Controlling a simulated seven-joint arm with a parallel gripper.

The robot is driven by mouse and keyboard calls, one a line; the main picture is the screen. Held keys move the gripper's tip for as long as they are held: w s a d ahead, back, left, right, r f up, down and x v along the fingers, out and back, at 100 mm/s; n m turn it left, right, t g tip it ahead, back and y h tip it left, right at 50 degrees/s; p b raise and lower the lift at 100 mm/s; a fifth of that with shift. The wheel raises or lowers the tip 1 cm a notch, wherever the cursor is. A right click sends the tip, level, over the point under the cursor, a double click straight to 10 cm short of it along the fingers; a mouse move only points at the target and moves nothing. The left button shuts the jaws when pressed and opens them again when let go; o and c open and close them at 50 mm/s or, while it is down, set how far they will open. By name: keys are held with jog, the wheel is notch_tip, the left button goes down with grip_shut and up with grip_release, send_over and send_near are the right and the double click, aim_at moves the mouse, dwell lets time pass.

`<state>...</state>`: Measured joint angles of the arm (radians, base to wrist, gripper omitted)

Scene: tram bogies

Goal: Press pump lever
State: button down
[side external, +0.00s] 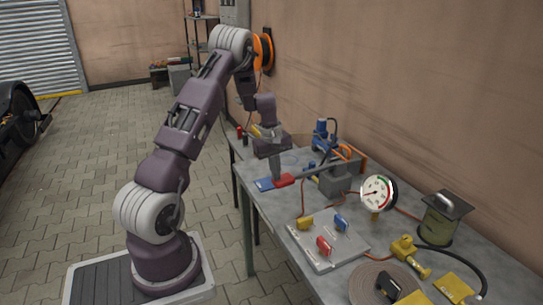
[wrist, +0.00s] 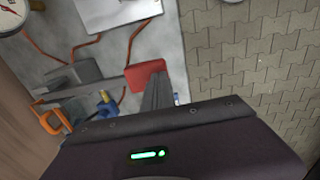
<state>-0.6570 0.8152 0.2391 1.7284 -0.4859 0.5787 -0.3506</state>
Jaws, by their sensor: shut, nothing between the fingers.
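The pump has a grey block (side external: 335,182) with a blue upper part (side external: 321,135) on the workbench. A thin grey bar runs from it toward a red pad (side external: 285,180), which looks like the end of the lever. A blue pad (side external: 264,184) lies beside the red one. In the wrist view the red pad (wrist: 146,76) is just ahead of the fingers. My gripper (side external: 276,177) points down, shut and empty, at the pads. Its dark fingers (wrist: 158,85) also show in the wrist view. I cannot tell whether they touch the red pad.
A round gauge (side external: 378,193) stands to the right of the pump. A grey plate (side external: 330,250) with yellow, blue and red handles lies nearer. An orange clamp (wrist: 48,122) and red-brown hoses lie near the pump. A wall borders the bench's far side.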

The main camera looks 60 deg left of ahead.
notch_tip(320, 180, up, 7)
jog(key=s, duration=0.2)
dwell(2.3)
jog(key=w+r+g, duration=0.3)
jog(key=w+r, duration=0.4)
jog(key=r, duration=0.4)
